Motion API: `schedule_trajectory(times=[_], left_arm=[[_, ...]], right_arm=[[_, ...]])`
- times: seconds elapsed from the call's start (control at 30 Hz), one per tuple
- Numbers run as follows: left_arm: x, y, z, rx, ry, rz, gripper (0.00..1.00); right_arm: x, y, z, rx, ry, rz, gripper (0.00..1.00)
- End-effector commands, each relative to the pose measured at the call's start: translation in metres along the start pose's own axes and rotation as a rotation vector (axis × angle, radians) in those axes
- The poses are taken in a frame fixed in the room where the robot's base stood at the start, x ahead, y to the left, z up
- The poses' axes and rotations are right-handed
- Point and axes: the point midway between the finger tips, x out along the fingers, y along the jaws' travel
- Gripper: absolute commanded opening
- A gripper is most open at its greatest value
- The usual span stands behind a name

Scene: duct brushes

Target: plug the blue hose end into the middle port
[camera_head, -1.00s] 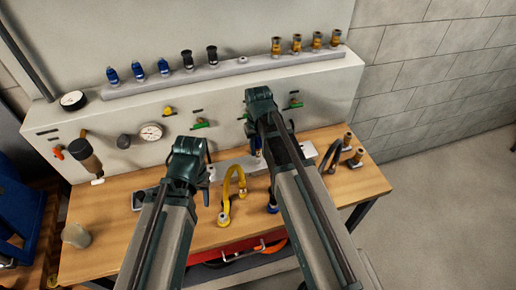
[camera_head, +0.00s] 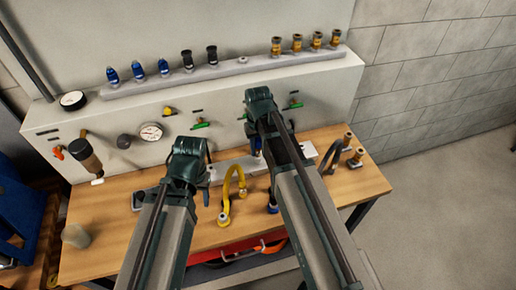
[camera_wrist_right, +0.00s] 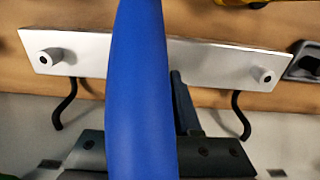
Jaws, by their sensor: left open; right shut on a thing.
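The blue hose (camera_wrist_right: 142,85) fills the middle of the right wrist view, running upright across a pale metal port plate (camera_wrist_right: 205,62). A left port (camera_wrist_right: 50,57) and a right port (camera_wrist_right: 265,75) show on either side. The middle of the plate is hidden behind the hose. My right gripper (camera_head: 259,98) is shut on the blue hose, above the bench. My left gripper (camera_head: 188,165) is open and empty, left of the plate.
A yellow hose (camera_head: 227,190) arches between my arms, and a dark hose (camera_head: 331,155) stands right of my right arm. Brass fittings (camera_head: 355,158) stand at the bench's right. The panel (camera_head: 120,115) with gauges and valves rises behind. The bench's left part (camera_head: 110,215) is mostly clear.

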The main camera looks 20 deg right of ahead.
Motion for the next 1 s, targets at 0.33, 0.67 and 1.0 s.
schedule_trajectory(times=[0.33,0.67,1.0], left_arm=[[0.000,0.000,0.000,0.000,0.000,0.000,0.50],[0.005,0.001,0.000,0.000,0.000,0.000,0.50],[0.011,0.001,-0.001,0.000,0.000,0.000,0.50]], right_arm=[[0.000,0.000,0.000,0.000,0.000,0.000,0.00],[0.005,0.000,0.000,0.000,0.000,0.000,0.00],[0.011,0.000,0.000,0.000,0.000,0.000,0.00]])
